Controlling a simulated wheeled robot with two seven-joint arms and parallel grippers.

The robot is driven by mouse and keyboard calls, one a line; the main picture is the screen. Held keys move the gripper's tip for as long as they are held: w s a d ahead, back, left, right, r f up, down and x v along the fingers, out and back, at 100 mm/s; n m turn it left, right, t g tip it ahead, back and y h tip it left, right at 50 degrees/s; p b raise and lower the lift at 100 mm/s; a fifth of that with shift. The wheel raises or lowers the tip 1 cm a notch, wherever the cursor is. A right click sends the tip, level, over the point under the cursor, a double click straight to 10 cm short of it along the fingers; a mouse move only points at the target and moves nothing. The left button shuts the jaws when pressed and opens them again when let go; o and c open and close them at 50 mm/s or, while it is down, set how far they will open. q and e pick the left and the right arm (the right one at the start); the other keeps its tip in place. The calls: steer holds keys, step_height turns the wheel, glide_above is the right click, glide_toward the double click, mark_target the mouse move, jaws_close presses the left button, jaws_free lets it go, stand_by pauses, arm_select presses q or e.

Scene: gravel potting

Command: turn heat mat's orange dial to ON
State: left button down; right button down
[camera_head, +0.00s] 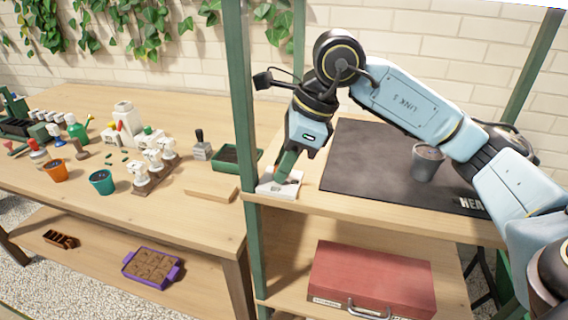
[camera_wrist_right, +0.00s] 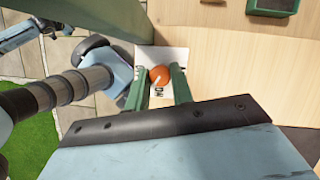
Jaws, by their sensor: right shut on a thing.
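The heat mat (camera_head: 350,150) is a flat dark mat lying on the right-hand bench. Its white control box (camera_head: 265,187) sits at the mat's left, near the bench's front edge; it also shows in the right wrist view (camera_wrist_right: 179,57). The round orange dial (camera_wrist_right: 160,75) on the box carries a pale pointer line and lies between my finger tips. Lettering that looks like ON is just below it in that view; exactly where the pointer points I cannot tell. My right gripper (camera_head: 284,179) reaches down and is shut on the dial, hiding it in the head view.
A grey pot (camera_head: 427,163) stands on the mat under my right arm. A green post (camera_head: 243,130) rises close to the left of the box. A green tray (camera_head: 237,158) and a wooden block (camera_head: 212,190) lie beyond the post. A red toolbox (camera_head: 372,278) is on the shelf below.

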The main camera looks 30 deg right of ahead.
steer(key=shift+n, duration=0.6)
steer(key=shift+g, duration=0.3)
steer(key=c, duration=1.5)
jaws_free()
